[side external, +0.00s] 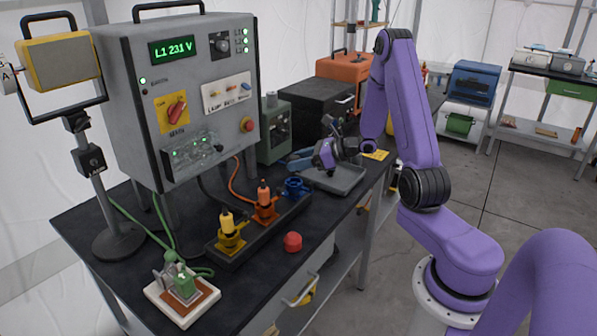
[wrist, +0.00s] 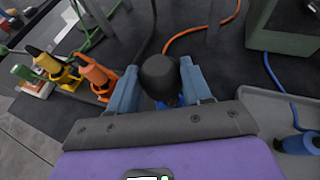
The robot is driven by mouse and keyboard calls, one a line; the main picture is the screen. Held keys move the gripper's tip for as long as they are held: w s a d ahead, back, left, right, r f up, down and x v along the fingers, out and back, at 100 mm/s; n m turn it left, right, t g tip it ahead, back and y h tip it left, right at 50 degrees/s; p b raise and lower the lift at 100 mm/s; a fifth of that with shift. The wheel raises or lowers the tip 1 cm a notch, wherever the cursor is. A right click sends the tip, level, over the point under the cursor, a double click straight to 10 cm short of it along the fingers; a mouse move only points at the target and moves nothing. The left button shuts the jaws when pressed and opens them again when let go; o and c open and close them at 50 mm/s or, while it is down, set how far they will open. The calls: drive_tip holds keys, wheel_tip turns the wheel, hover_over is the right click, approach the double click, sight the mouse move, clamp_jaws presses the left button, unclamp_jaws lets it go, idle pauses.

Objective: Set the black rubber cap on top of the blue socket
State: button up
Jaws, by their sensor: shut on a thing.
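My gripper (wrist: 159,90) has its two blue-grey fingers closed on the sides of the black rubber cap (wrist: 159,72), a dark round piece. In the side view my gripper (side external: 302,162) is above and behind the blue socket (side external: 296,187), and I cannot make out the cap there. The blue socket is the far-right one on a dark strip and looks uncovered in that view. In the wrist view a bit of deep blue shows just below the cap, probably the socket, mostly hidden.
Yellow (side external: 230,236) and orange (side external: 265,205) plugs stand in sockets beside the blue one on the strip. A red cap (side external: 292,242) sits at the bench's front. A grey tray (side external: 345,181) with a blue plug (wrist: 300,143) lies to the right. The grey panel box (side external: 215,110) stands behind, with hanging cables.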

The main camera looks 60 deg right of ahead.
drive_tip(key=shift+w+d+f, duration=0.1)
drive_tip(key=shift+w+f, duration=0.2)
drive_tip(key=shift+f, duration=1.6)
drive_tip(key=shift+f, duration=0.2)
drive_tip(key=shift+f, duration=0.3)
drive_tip(key=o, duration=1)
